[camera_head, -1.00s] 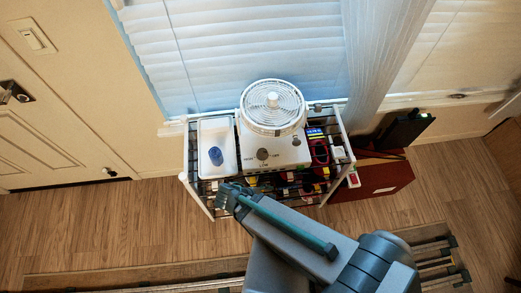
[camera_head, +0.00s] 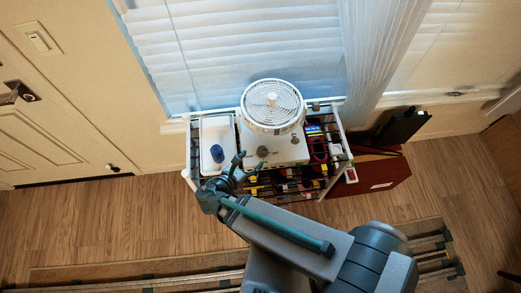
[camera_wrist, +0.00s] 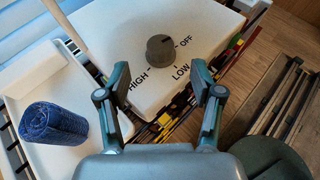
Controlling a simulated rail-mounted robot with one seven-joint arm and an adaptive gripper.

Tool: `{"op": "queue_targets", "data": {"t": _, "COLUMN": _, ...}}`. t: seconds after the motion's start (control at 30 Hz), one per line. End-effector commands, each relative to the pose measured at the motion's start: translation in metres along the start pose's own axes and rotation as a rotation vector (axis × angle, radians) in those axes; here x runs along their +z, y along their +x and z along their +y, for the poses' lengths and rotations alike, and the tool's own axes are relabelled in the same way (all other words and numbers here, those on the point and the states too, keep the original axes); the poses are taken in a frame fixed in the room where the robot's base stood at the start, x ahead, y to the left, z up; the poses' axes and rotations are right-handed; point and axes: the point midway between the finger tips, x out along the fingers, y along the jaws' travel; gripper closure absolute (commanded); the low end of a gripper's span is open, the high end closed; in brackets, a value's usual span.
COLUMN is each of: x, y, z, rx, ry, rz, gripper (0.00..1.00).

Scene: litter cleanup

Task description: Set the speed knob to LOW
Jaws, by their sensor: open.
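The speed knob (camera_wrist: 160,48) is dark grey and round, on the white base (camera_wrist: 140,20) of a fan. Black labels OFF, LOW and HIGH are printed around it; I cannot tell which its pointer marks. The knob also shows in the head view (camera_head: 262,151), below the round fan grille (camera_head: 272,104). My gripper (camera_wrist: 161,76) is open and empty. Its two fingers are spread toward the fan base, with the knob between and beyond them in the wrist view. In the head view my gripper (camera_head: 245,166) is at the front left of the base.
A white tray (camera_head: 207,132) with a blue cylinder (camera_head: 217,153) stands left of the fan. Several coloured items fill the wire rack around and below the base. A dark red box (camera_head: 378,172) is at the right. Wooden floor lies in front.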

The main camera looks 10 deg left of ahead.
Motion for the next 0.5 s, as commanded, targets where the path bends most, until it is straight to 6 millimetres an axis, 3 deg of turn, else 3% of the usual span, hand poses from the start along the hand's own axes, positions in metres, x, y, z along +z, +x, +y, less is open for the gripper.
{"op": "queue_targets", "data": {"t": 0.2, "x": 0.001, "y": 0.034, "z": 0.0, "rx": -0.004, "ry": 0.001, "rz": 0.0, "gripper": 0.34}}
{"op": "queue_targets", "data": {"t": 0.5, "x": 0.0, "y": 0.064, "z": 0.0, "rx": -0.002, "ry": 0.001, "rz": 0.001, "gripper": 0.34}}
